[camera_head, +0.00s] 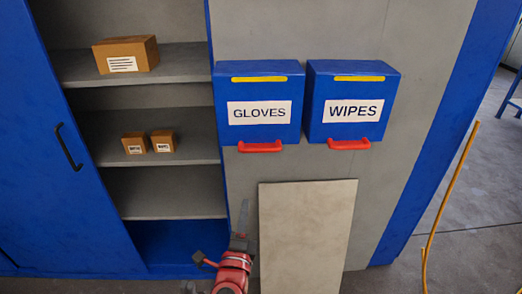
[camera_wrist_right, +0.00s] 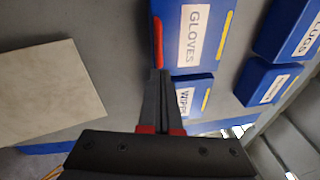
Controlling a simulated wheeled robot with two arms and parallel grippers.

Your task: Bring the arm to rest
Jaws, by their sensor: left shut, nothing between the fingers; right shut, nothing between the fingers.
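My right gripper (camera_head: 243,208) shows in the camera_head view at the bottom, left of centre, its grey fingers pointing up in front of the cabinet. It also shows in the camera_wrist_right view (camera_wrist_right: 160,74), where the fingers are together and nothing is held between them. In the camera_head view its tips are apart from and below the red handle (camera_head: 260,147) of the GLOVES box. In the wrist view they line up with that handle. Only a small grey tip of my left gripper (camera_head: 188,287) shows at the bottom edge; the rest is out of view.
A blue GLOVES box (camera_head: 258,88) and a blue WIPES box (camera_head: 352,92) hang on the grey wall. A pale panel (camera_head: 308,235) leans below, right of my right gripper. An open shelf (camera_head: 170,180) holds cartons. A yellow hose (camera_head: 447,205) stands right.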

